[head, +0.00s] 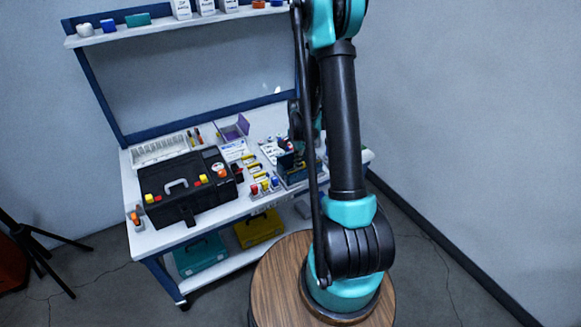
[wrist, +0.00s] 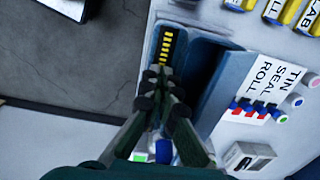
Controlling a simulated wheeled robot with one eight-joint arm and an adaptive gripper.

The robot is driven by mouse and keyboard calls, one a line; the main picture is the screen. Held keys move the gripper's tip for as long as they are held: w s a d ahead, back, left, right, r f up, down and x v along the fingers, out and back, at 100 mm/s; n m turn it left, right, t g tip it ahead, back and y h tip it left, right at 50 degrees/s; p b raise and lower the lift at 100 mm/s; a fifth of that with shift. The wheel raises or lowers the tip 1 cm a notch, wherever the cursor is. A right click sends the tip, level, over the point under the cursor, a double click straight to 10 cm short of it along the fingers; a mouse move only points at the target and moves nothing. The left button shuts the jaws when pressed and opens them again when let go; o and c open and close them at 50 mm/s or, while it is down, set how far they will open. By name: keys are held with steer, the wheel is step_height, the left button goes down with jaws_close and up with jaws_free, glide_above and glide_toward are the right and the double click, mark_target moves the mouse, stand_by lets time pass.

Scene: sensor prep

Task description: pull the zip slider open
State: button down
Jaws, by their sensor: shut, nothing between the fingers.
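In the wrist view my gripper (wrist: 162,78) has its two dark fingers close together and holds nothing. Its tips are over the left side of a dark blue, box-like holder or pouch (wrist: 228,85). A row of short yellow bars (wrist: 167,45) on a dark strip lies just beyond the tips. I cannot tell whether the bars are zip teeth, and I cannot pick out the slider; the fingers may hide it. In the head view the blue holder (head: 292,170) is on the right part of the bench, and my arm partly covers that area.
A white bench (head: 185,236) carries a black toolbox (head: 160,205), a purple box (head: 236,127) and several yellow cylinders. A card marked "TIN SEAL ROLL" (wrist: 272,80) lies right of the holder in the wrist view. The bench edge and grey floor (wrist: 75,75) are at its left.

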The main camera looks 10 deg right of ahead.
mark_target(311, 164)
steer(key=shift+w+d, duration=0.35)
steer(key=shift+d, duration=0.8)
steer(key=shift+w+d, duration=0.4)
steer(key=shift+d, duration=0.75)
steer(key=shift+w+d, duration=0.35)
steer(key=shift+d, duration=0.8)
steer(key=shift+s+a, duration=0.1)
steer(key=shift+a, duration=0.3)
step_height(311, 164, up, 7)
steer(key=s+a+r+n+t, duration=0.1)
steer(key=s+a+r+n, duration=0.1)
steer(key=s+r+n, duration=0.3)
steer(key=s+a+r+n+t, duration=0.1)
steer(key=s+a+r+n, duration=0.15)
steer(key=s, duration=0.55)
steer(key=s+a+n+t, duration=0.2)
steer(key=s+n, duration=0.5)
steer(key=s, duration=0.6)
steer(key=shift+a+f, duration=0.2)
steer(key=shift+a, duration=0.45)
